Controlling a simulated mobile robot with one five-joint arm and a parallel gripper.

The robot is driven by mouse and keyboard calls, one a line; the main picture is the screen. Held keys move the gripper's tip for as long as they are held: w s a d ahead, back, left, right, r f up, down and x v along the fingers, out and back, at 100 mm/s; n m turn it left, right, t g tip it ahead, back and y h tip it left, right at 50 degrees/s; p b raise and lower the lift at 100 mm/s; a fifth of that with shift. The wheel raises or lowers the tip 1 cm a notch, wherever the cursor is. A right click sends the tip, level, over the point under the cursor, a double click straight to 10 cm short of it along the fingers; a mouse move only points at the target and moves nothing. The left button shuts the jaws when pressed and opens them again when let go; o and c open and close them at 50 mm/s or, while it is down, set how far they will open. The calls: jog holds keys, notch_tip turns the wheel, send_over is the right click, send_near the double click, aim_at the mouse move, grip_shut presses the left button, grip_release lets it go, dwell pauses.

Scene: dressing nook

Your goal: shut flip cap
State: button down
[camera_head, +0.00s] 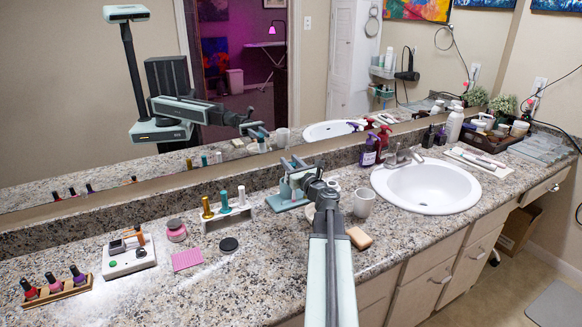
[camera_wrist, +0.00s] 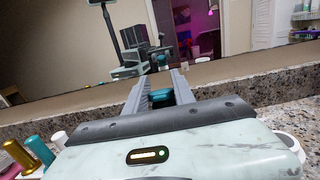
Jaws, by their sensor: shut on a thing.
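My gripper (camera_head: 292,163) is over the counter near the mirror, left of the sink, with its fingers pointing toward the mirror. In the wrist view the fingers (camera_wrist: 159,82) are closed around a small teal thing (camera_wrist: 160,96). A teal body also shows just below the fingers in the head view (camera_head: 285,187). My own gripper and wrist hide much of it. I cannot tell whether it has a flip cap, or whether a cap is up or down.
A white rack (camera_head: 228,217) with gold, teal and white tubes stands to the left. A white cup (camera_head: 364,203) and a tan soap bar (camera_head: 359,238) are to the right, before the sink (camera_head: 427,184). The mirror (camera_head: 90,95) is close behind.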

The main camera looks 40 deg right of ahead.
jog(key=f+t+b, duration=0.1)
jog(key=b, duration=0.1)
jog(key=shift+f+t+h+b, duration=0.15)
jog(key=shift+t+h+b, duration=0.15)
jog(key=shift+b, duration=0.05)
jog(key=shift+s+r+t+b, duration=0.15)
jog(key=shift+r+t+b, duration=0.15)
jog(key=shift+r, duration=0.15)
jog(key=c, duration=1.4)
grip_release()
jog(key=b+v, duration=0.2)
jog(key=v, duration=0.5)
jog(key=shift+s+a, duration=0.15)
jog(key=shift+s, duration=0.2)
